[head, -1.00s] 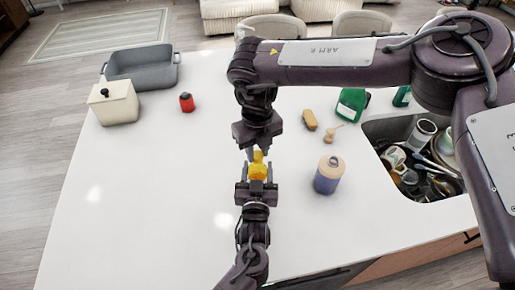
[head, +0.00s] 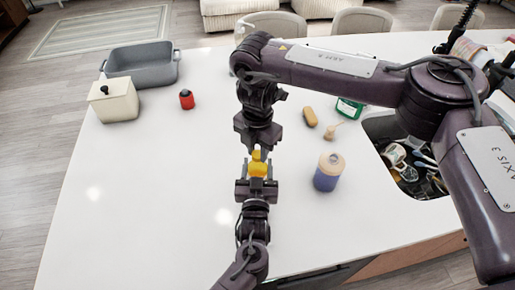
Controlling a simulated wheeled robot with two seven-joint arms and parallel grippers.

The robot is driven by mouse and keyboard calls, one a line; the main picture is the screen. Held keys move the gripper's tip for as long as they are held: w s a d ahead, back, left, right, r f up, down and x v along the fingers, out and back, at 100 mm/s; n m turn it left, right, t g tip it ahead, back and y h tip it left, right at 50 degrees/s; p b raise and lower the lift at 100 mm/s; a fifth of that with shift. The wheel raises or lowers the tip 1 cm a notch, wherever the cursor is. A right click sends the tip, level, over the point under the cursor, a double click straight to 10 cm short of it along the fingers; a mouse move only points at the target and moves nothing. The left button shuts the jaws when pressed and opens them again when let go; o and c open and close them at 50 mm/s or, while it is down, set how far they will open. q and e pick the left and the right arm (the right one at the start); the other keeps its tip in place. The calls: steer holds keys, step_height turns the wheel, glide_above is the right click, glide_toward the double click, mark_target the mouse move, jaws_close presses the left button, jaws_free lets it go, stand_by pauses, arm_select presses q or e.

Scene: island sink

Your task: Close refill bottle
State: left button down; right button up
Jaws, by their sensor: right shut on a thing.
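A small yellow bottle (head: 258,170) is in the middle of the head view, with a narrower yellow top part (head: 256,155) that looks like its cap. My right gripper (head: 259,151) points down from above and is shut on this cap, right over the bottle. My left gripper (head: 257,181) comes up from the bottom of the picture, its fingers on both sides of the yellow bottle. Whether these fingers press on it is too small to tell. The fingers hide the bottle's lower part, and I cannot tell whether cap and bottle touch.
A blue bottle with a tan top (head: 328,172) stands right of the grippers. A red bottle (head: 186,99), cream box (head: 113,101) and grey tub (head: 142,66) stand back left. The left counter is clear.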

steer(key=m, duration=0.4)
steer(key=shift+m, duration=0.4)
steer(key=m, duration=0.8)
steer(key=shift+m, duration=0.3)
steer(key=m, duration=1.2)
steer(key=shift+m, duration=0.4)
steer(key=m, duration=0.6)
steer(key=shift+m, duration=0.3)
